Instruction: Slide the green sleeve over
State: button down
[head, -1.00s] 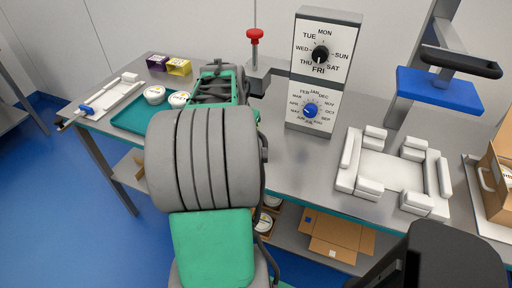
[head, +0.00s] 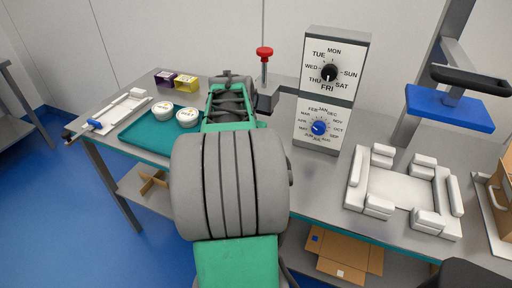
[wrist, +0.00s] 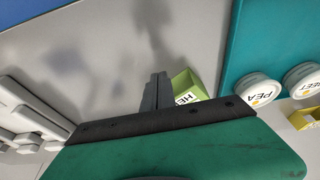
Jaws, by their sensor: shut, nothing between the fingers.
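The lime green sleeve (wrist: 187,84) stands on the grey table in the wrist view, with part of a white label showing. My gripper (wrist: 160,88) is shut and empty, right beside the sleeve on its left. I cannot tell whether they touch. My wrist hides the sleeve's near part. In the head view my arm hides the sleeve and the fingertips. Two white tubs, one (head: 163,110) left of the other (head: 187,117), sit on the teal tray (head: 137,133); they also show at the right of the wrist view.
A purple sleeve (head: 165,77) and a yellow sleeve (head: 187,83) stand at the back left. A dial box (head: 333,90), a red-knobbed post (head: 264,55) and a blue-plated press (head: 450,109) stand at the back. A white fixture (head: 397,195) lies at right. Bare table separates it from my arm.

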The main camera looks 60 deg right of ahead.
jog(key=v, duration=0.8)
jog(key=shift+d+r, duration=0.1)
jog(key=shift+r, duration=0.05)
jog(key=w+a+f+n+t+y, duration=0.15)
jog(key=w+a+n, duration=0.25)
jog(key=a, duration=0.6)
jog(key=w+a+f+n, duration=0.3)
jog(key=w+a+n, duration=0.1)
jog(key=a, duration=0.6)
jog(key=s+a+f+n, duration=0.1)
jog(key=a+n, duration=0.1)
jog(key=a, duration=0.3)
jog(key=s+a+f+n+y, duration=0.1)
jog(key=a+f+n, duration=0.1)
jog(key=a, duration=0.4)
jog(key=s+a+f+n+y, duration=0.1)
jog(key=s+a+f+n, duration=0.1)
jog(key=a+n, duration=0.2)
jog(key=shift+a+f+t, duration=0.2)
jog(key=shift+a+t, duration=0.15)
jog(key=shift+a, duration=0.75)
jog(key=c, duration=2.1)
grip_release()
